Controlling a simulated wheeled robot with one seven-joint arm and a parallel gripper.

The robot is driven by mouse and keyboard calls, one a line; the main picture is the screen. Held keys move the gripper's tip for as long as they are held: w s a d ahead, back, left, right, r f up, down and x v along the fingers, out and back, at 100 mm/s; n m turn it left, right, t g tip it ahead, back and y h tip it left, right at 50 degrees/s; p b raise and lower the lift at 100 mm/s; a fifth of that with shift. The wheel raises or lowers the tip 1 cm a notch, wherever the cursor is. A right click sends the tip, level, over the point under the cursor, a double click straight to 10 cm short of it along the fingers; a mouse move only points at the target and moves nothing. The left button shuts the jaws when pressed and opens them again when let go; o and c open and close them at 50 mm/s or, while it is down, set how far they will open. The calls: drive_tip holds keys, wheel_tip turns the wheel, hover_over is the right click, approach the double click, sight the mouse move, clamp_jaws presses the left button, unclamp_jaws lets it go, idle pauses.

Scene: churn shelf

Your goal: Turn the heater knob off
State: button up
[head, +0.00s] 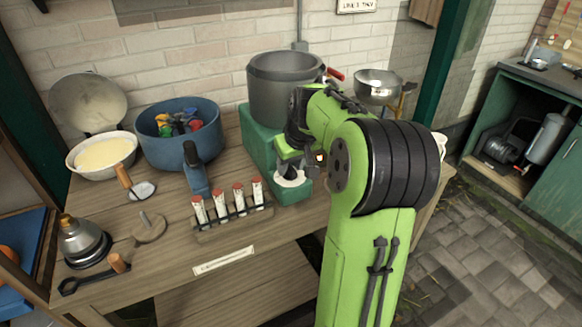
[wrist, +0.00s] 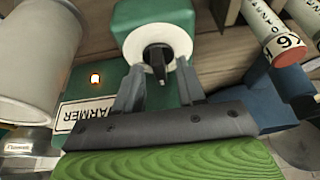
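The heater is a green box (head: 258,140) under a grey metal pot (head: 285,92). Its front carries a round white dial (head: 291,179) with a black knob (wrist: 157,56), clear in the wrist view. A small orange lamp (wrist: 95,79) glows beside a label ending in "ARMER". My gripper (wrist: 161,72) is open, with one finger on each side of the knob's near end. A gap shows between each finger and the knob; depth and contact are hard to judge. In the head view my gripper (head: 288,160) is just above the dial and partly hides the heater front.
A rack of red-capped tubes (head: 230,213) stands close left of the heater. A blue pot (head: 180,148), a cream bowl (head: 103,153) and small tools are further left on the wooden table (head: 300,220). A metal bowl (head: 376,86) is behind my arm.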

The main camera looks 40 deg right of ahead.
clamp_jaws()
drive_tip(key=shift+r+p, duration=0.1)
drive_tip(key=shift+p, duration=0.25)
drive_tip(key=n+y+p, duration=0.1)
drive_tip(key=n+p, duration=0.2)
drive_tip(key=shift+d+r+n+y, duration=0.1)
drive_tip(key=shift+n+y, duration=0.2)
drive_tip(key=shift+n, duration=0.1)
drive_tip(key=n+y+p, duration=0.1)
drive_tip(key=n, duration=0.1)
drive_tip(key=n+p, duration=0.2)
drive_tip(key=shift+d+n+y, duration=0.1)
drive_tip(key=shift+n+y, duration=0.3)
drive_tip(key=shift+n+p, duration=0.3)
drive_tip(key=shift+p, duration=0.05)
unclamp_jaws()
